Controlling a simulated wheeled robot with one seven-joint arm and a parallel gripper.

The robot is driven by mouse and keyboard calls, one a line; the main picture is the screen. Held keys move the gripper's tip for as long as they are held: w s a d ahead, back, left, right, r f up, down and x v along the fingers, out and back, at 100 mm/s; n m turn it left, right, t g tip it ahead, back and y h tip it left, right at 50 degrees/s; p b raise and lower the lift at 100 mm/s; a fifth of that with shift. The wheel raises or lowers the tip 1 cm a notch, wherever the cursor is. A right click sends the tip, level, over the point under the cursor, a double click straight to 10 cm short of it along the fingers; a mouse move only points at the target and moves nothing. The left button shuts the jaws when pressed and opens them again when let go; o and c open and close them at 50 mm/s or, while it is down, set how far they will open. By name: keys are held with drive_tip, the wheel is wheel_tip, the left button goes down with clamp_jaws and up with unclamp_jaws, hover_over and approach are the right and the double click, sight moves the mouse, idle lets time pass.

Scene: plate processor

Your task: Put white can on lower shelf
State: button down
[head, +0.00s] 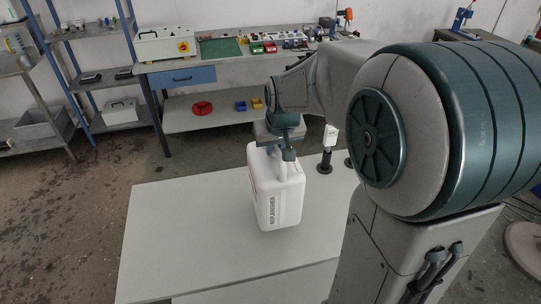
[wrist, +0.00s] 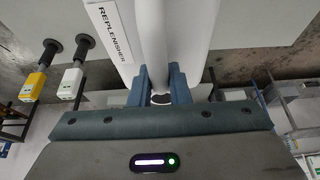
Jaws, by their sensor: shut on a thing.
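The white can (head: 275,192) is an upright jerrycan with a label on its side, seen over the white table (head: 165,235). I cannot tell whether its base touches the tabletop. My gripper (head: 282,150) is above the can and shut on its top handle. In the wrist view, my gripper (wrist: 158,88) has its two blue fingers on either side of the handle (wrist: 152,50), and the can's REPLENISHER label (wrist: 112,32) shows. Low shelves show under the back workbench (head: 215,112) and on the blue-post rack (head: 120,115).
A white-headed fixture on a black post (head: 328,145) stands at the table's right back edge. In the wrist view, a yellow one (wrist: 35,82) is beside it. The workbench's lower shelf holds a red ring (head: 202,108) and small bins. The rack's lower shelf holds a light box (head: 120,112).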

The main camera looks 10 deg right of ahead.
sight(272, 159)
drive_tip(key=shift+w+a+f, duration=0.25)
drive_tip(key=shift+a+f, duration=0.2)
drive_tip(key=shift+f+p, duration=0.35)
drive_tip(key=shift+f, duration=1.5)
drive_tip(key=shift+f, duration=0.2)
drive_tip(key=c, duration=1.4)
unclamp_jaws()
drive_tip(key=shift+o, duration=0.2)
drive_tip(key=shift+r, duration=0.15)
